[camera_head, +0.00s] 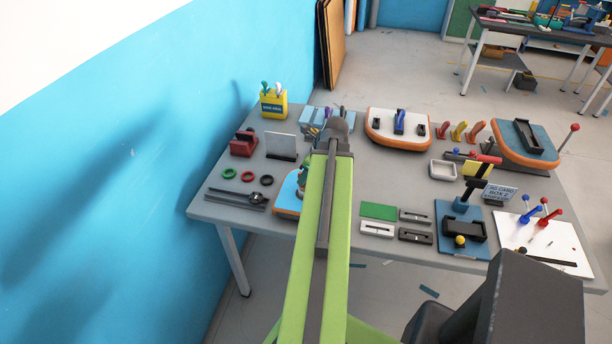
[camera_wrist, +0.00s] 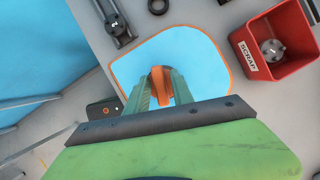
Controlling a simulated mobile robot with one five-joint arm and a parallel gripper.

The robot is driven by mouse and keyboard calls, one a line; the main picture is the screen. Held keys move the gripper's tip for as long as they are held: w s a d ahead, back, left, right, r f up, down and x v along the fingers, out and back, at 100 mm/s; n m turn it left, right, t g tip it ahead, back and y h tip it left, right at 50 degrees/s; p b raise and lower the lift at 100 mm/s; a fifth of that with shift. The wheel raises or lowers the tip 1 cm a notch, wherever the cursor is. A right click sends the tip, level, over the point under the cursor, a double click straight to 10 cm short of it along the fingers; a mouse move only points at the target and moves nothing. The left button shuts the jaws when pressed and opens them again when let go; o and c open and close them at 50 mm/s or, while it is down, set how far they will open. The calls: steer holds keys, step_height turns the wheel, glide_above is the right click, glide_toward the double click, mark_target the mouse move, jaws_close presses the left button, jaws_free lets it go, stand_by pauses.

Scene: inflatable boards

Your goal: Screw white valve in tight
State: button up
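A blue board with an orange rim (camera_head: 286,204) lies on the table, partly hidden by my arm. It also shows in the wrist view (camera_wrist: 205,52), below my gripper. My gripper (camera_wrist: 161,82) has its two fingers on either side of an orange curved piece (camera_wrist: 158,88), which fills the gap between them. Whether this piece is fixed to the board is hidden. In the head view my arm covers most of the gripper. I cannot make out a clearly white valve. A round grey-white part (camera_wrist: 273,50) lies in a red bin marked SCRAP (camera_wrist: 250,66).
A white board with an orange rim (camera_head: 385,137) and a blue board with a black tray (camera_head: 498,142) stand farther back. Green, red and black rings (camera_head: 248,177) lie at left. Small trays, a green mat (camera_head: 379,211) and knobbed tools crowd the right side.

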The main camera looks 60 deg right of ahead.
mark_target(300, 173)
steer(key=shift+o, duration=0.8)
step_height(300, 173, up, 5)
steer(key=p, duration=0.5)
steer(key=shift+r, duration=0.1)
steer(key=n+y, duration=0.1)
steer(key=n, duration=0.2)
steer(key=shift+d, duration=0.2)
steer(key=shift+a+n+y, duration=0.2)
steer(key=shift+n+y, duration=0.1)
steer(key=shift+n, duration=0.3)
